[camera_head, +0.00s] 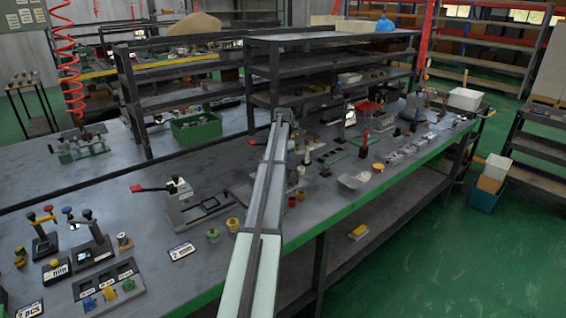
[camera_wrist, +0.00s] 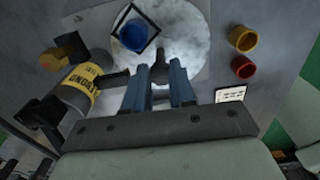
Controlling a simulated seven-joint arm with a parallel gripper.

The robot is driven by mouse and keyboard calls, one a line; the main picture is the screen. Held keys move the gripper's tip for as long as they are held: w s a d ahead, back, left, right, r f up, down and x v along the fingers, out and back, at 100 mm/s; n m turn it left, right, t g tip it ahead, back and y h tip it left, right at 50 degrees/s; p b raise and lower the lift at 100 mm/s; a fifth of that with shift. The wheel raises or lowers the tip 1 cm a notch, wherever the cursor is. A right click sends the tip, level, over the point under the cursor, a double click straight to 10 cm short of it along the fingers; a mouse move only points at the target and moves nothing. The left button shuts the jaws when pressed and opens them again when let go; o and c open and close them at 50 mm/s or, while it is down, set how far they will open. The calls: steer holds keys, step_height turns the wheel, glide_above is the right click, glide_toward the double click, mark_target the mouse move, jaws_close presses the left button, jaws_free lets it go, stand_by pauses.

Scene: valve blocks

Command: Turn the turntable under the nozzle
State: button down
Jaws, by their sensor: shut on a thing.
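The turntable (camera_wrist: 188,28) is a pale, marbled round disc at the top middle of the wrist view. A blue round part (camera_wrist: 133,34) sits on it in a dark square frame. My gripper (camera_wrist: 160,71) has its two blue fingers on either side of a small dark post (camera_wrist: 159,67) at the disc's near edge, and is shut on it. A grey bottle with a yellow label (camera_wrist: 78,92) lies left of the fingers. Its dark nozzle (camera_wrist: 112,79) points right, towards the disc's edge. In the head view my arm hides the gripper and most of the turntable area.
A yellow cup (camera_wrist: 242,39) and a red cup (camera_wrist: 243,67) stand right of the disc. A small white label (camera_wrist: 230,94) lies nearer. Left is a dark bracket with a yellow-brown knob (camera_wrist: 52,60). A press with a red handle (camera_head: 185,200) stands left of my arm.

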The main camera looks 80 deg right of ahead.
steer(key=shift+n, duration=1.9)
steer(key=shift+w+n, duration=0.1)
steer(key=shift+n, duration=1.2)
steer(key=shift+d+n, duration=0.1)
steer(key=shift+n, duration=0.6)
steer(key=c, duration=0.9)
jaws_free()
steer(key=shift+c, duration=0.2)
step_height(320, 180, up, 14)
